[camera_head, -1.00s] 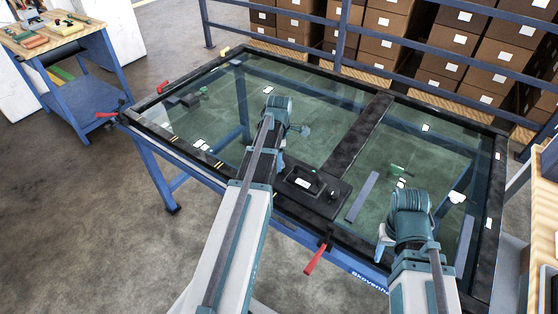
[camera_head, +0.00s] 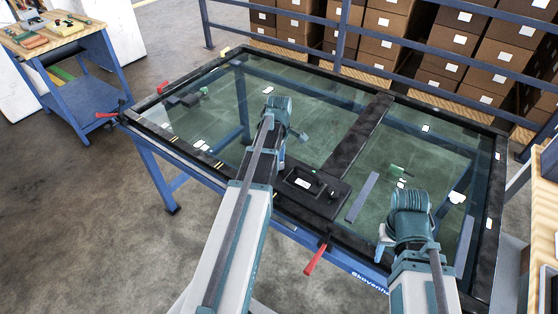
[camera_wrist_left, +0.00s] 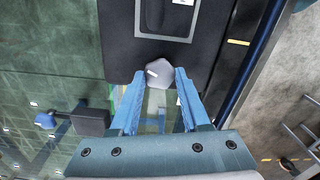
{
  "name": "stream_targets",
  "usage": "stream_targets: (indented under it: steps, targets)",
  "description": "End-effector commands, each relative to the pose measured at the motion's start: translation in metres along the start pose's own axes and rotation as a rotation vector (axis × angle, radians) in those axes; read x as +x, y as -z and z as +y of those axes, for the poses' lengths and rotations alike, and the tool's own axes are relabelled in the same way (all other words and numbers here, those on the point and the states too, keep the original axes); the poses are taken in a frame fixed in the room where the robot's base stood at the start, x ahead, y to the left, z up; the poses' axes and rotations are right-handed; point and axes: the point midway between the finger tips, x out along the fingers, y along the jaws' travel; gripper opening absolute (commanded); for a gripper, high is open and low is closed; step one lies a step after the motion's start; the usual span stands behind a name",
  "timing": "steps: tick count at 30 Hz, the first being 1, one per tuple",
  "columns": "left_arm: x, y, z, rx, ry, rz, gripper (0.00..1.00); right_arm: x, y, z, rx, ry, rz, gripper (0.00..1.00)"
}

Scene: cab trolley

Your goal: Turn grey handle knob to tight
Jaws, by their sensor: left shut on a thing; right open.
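The grey handle knob (camera_wrist_left: 158,72) shows in the left wrist view as a pale faceted knob with a white mark, beside the edge of a black box. My left gripper (camera_wrist_left: 159,75) has its blue fingers on both sides of the knob and is shut on it. In the head view my left gripper (camera_head: 281,158) is at the left end of the black box (camera_head: 321,201), and I cannot make out the knob there. My right gripper (camera_head: 382,243) is open over the right front part of the glass, apart from the box.
The glass panel (camera_head: 330,115) in a black frame lies on a blue table. A dark crossbar (camera_head: 362,133) runs across it. A red lever (camera_head: 315,260) sticks out at the front edge. A workbench (camera_head: 50,37) stands left, and stacked cartons (camera_head: 450,45) stand behind a blue rail.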

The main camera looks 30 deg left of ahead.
Motion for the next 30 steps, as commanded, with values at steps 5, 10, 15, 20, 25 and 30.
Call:
stream_targets:
  steps: [5,10,15,20,25,30]
  targets:
    - [0.0,0.0,0.0002,0.168,0.0,0.0,0.0,0.0,0.0,0.0,0.0,0.0,0.0,0.5]
    - [0.0,-0.0001,0.0003,0.33,0.0,0.0,0.0,0.0,0.0,0.0,0.0,0.0,0.0,0.5]
    - [0.0,-0.0001,0.0005,0.491,0.0,0.0,0.0,0.0,0.0,0.0,0.0,0.0,0.0,0.5]
    - [0.0,-0.0002,0.0006,0.643,0.0,0.0,0.0,0.0,0.0,0.0,0.0,0.0,0.0,0.5]
    - [0.0,-0.0003,0.0007,0.805,0.0,0.0,0.0,0.0,0.0,0.0,0.0,0.0,0.0,0.5]
    - [0.0,-0.0005,0.0008,0.966,0.0,0.0,0.0,0.0,0.0,0.0,0.0,0.0,0.0,0.5]
